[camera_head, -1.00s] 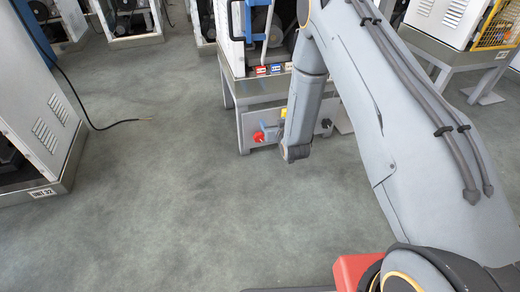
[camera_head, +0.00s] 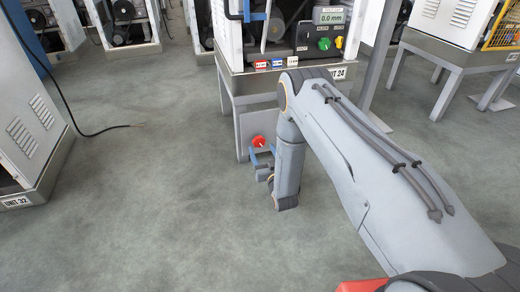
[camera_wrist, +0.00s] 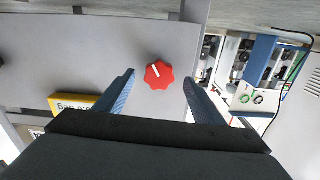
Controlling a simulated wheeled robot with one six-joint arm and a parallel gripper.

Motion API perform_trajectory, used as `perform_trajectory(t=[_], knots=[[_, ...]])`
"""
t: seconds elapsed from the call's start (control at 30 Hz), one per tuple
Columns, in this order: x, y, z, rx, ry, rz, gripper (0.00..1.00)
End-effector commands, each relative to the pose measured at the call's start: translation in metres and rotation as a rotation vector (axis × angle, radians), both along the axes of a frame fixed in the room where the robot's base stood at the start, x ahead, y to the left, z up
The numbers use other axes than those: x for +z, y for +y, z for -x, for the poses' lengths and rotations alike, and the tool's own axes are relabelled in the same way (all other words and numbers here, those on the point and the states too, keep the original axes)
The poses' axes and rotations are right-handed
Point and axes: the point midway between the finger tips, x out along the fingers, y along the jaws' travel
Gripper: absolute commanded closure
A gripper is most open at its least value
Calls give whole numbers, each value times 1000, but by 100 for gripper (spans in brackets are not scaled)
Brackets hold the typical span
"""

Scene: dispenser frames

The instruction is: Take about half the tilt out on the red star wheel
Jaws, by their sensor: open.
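The red star wheel (camera_head: 258,141) sits on a grey panel low under the UNIT 24 cabinet. In the wrist view the star wheel (camera_wrist: 158,77) faces me, with a short white mark on it leaning a little left of upright. My gripper (camera_head: 261,154) has blue fingers and is at the wheel's front. In the wrist view my gripper (camera_wrist: 159,83) is open, one finger on each side of the wheel with gaps on both sides. The fingers do not appear to touch it. A readout (camera_head: 329,15) on the cabinet reads 0.0 mm.
A yellow label (camera_wrist: 72,103) is left of the wheel on the panel, partly hidden. Green (camera_head: 323,43) and yellow (camera_head: 339,42) knobs are on the cabinet above. A loose black cable (camera_head: 110,129) lies on the floor at left, near the UNIT 32 cabinet (camera_head: 28,135). The middle floor is clear.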

Motion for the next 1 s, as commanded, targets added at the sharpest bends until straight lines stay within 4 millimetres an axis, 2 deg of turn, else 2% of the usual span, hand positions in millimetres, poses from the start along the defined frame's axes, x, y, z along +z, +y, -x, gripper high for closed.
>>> perform_trajectory(t=[0.1,0.3,0.63,0.87,0.9,1.0], knots=[[-1,5,-18,0,-3,-1,38],[-1,9,-34,-1,-1,0,38],[0,10,-37,-1,0,0,38],[0,10,-37,-1,0,0,75],[0,10,-37,-1,1,0,78],[0,10,-37,-1,2,-2,78]])
